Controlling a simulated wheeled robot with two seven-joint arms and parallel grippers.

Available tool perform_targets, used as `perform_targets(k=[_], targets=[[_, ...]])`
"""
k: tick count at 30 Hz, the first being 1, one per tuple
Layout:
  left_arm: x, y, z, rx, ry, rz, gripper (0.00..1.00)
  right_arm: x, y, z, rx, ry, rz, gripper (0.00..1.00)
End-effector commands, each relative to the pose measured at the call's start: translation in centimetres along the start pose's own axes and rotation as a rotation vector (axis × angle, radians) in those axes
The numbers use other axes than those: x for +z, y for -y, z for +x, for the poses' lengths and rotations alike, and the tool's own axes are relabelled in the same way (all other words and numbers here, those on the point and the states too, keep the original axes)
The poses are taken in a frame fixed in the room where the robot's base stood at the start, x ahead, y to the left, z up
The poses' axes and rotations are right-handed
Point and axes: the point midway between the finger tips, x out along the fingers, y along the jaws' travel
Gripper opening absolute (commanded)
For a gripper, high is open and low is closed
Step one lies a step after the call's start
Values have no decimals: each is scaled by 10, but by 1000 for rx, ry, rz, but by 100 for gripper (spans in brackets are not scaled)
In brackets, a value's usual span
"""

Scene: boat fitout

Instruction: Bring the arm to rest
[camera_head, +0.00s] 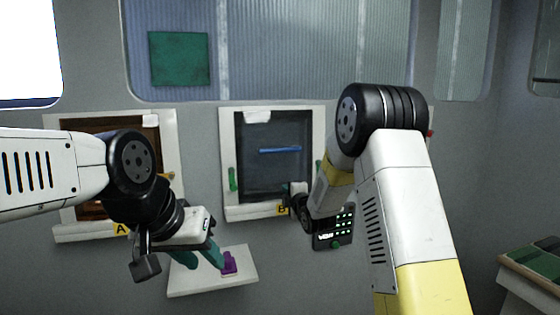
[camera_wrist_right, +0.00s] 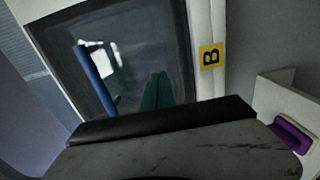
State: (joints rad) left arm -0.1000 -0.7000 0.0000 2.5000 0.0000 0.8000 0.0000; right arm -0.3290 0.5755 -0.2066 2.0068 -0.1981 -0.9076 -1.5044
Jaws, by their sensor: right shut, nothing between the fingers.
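My right gripper (camera_wrist_right: 158,78) is shut and empty; its teal fingers show close together in the right wrist view, in front of the dark pane of window B.
Window B (camera_head: 232,118) has a white frame, a blue bar (camera_head: 280,149) and green side clips. Window A (camera_head: 172,150) is partly behind my left arm. A keypad (camera_head: 340,232) with green lights is below my right wrist. The white shelf (camera_head: 200,286) juts from the wall. A bench (camera_head: 530,287) stands at right.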

Motion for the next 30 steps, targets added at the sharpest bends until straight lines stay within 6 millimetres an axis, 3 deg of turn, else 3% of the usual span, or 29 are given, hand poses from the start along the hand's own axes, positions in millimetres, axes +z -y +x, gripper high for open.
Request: perform_targets(k=[5,8,14,18,24,27,30], targets=[[0,0,0,0,0,0,36,14,-18,-18,-48,32,115,0],[0,0,0,0,0,0,36,29,-35,-47,-122,79,284,0],[0,0,0,0,0,0,36,46,-57,-139,-295,210,703,0],[0,0,0,0,0,0,36,44,-61,-214,-404,323,984,0],[0,0,0,0,0,0,36,25,-48,-332,-541,526,1351,0],[0,0,0,0,0,0,36,12,-37,-383,-591,633,1495,0],[0,0,0,0,0,0,36,1,-26,-423,-626,726,1601,0]])
